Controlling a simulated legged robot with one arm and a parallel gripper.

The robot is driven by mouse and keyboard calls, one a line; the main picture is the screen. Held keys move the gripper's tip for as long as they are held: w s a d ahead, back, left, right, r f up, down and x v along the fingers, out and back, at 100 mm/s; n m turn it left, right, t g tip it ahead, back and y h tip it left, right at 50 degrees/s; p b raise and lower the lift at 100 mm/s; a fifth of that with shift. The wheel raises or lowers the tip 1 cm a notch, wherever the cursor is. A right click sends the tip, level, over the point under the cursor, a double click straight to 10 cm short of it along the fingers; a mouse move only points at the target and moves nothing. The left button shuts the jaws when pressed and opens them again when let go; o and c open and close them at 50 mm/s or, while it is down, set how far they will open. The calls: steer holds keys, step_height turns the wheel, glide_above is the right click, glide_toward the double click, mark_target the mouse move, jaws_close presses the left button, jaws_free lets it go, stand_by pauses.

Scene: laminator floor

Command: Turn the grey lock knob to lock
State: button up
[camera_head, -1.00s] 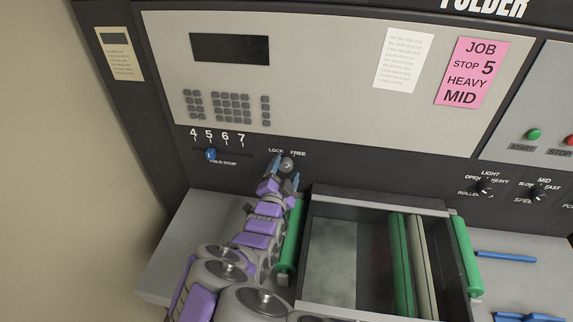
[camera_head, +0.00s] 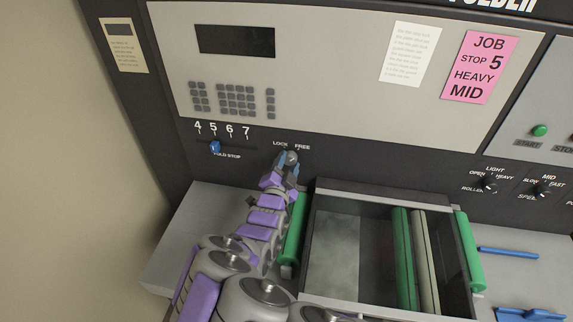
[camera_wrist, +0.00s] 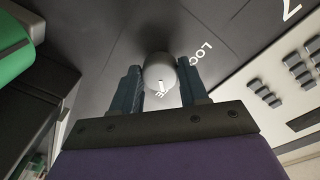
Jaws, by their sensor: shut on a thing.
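The grey lock knob (camera_head: 292,158) is on the dark panel, just below the LOCK and FREE labels. In the wrist view the round grey knob (camera_wrist: 160,72) sits between the two fingers of my gripper (camera_wrist: 161,88), with a white pointer mark on its face. My gripper also shows in the head view (camera_head: 288,161), shut on the knob. The fingers hide part of the labels in the wrist view. I cannot tell for certain which label the pointer faces.
A blue fold-stop slider (camera_head: 215,147) stands near 5, left of the knob. A pink job card (camera_head: 479,67) is on the upper panel. Green rollers (camera_head: 294,228) and an open tray (camera_head: 311,245) lie below, close to my arm. Blue tools (camera_head: 508,253) lie at right.

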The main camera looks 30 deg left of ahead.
steer(key=shift+f, duration=0.1)
steer(key=n+p, duration=0.3)
steer(key=n, duration=0.2)
steer(key=shift+p, duration=0.3)
steer(key=n+p, duration=0.3)
steer(key=n, duration=0.1)
steer(key=shift+d+n, duration=0.1)
steer(key=shift+n, duration=0.2)
steer(key=n+p, duration=0.2)
steer(key=n, duration=0.2)
steer(key=shift+f+n+y+p, duration=0.1)
steer(key=shift+n+y+p, duration=0.2)
steer(key=shift+n+y, duration=0.1)
steer(key=shift+n+p, duration=0.75)
steer(key=shift+n, duration=1.25)
